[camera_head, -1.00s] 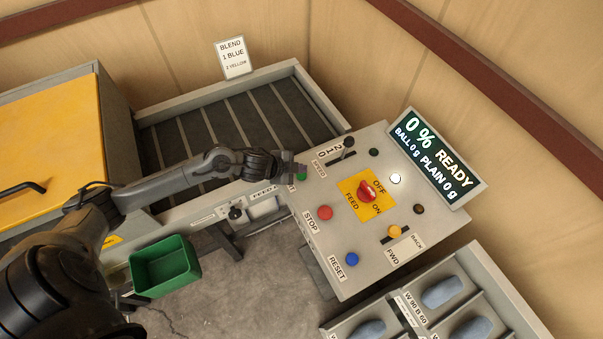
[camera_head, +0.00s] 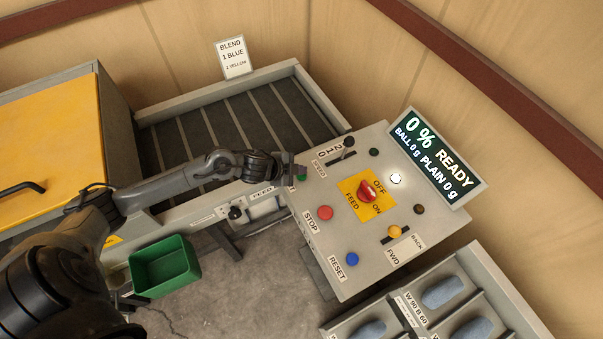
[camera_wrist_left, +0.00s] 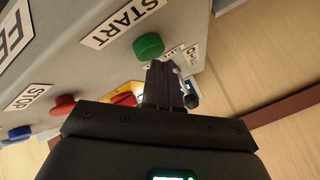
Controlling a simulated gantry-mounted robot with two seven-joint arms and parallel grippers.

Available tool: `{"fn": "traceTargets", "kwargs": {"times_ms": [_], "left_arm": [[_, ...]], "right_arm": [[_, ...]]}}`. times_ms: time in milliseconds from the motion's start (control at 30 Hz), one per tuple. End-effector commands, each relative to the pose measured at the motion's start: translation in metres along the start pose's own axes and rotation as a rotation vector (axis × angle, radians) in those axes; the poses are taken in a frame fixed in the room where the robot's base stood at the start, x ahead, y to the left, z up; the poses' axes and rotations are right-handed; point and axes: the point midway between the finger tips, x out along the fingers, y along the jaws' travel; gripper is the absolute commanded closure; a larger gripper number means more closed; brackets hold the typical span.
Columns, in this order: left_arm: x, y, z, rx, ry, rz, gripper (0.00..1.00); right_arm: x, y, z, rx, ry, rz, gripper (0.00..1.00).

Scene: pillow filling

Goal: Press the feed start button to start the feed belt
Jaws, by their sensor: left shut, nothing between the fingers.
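The green start button (camera_head: 302,177) is at the left edge of the sloped control panel (camera_head: 345,277), partly hidden by my left gripper (camera_head: 298,170). In the left wrist view the green button (camera_wrist_left: 148,46) stands beside the START label (camera_wrist_left: 122,22). My left gripper's fingers (camera_wrist_left: 163,72) are shut and empty, with their tips close to the button; I cannot tell whether they touch it. My right gripper is not in view.
The panel also carries a red stop button (camera_head: 325,213), a blue reset button (camera_head: 352,259), a red feed switch (camera_head: 367,192) and a slider lever (camera_head: 348,142). The display (camera_head: 436,158) reads 0 % READY. A green bin (camera_head: 165,267) is lower left.

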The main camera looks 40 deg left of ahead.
Motion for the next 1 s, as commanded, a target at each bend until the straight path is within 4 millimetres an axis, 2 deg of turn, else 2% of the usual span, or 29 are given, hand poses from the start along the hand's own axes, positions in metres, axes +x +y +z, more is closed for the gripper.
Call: {"fn": "traceTargets", "kwargs": {"times_ms": [1000], "left_arm": [[0.0069, 0.0055, 0.0053, 0.0, -0.001, 0.001, 1.0]], "right_arm": [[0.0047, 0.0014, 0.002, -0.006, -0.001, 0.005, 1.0]]}}
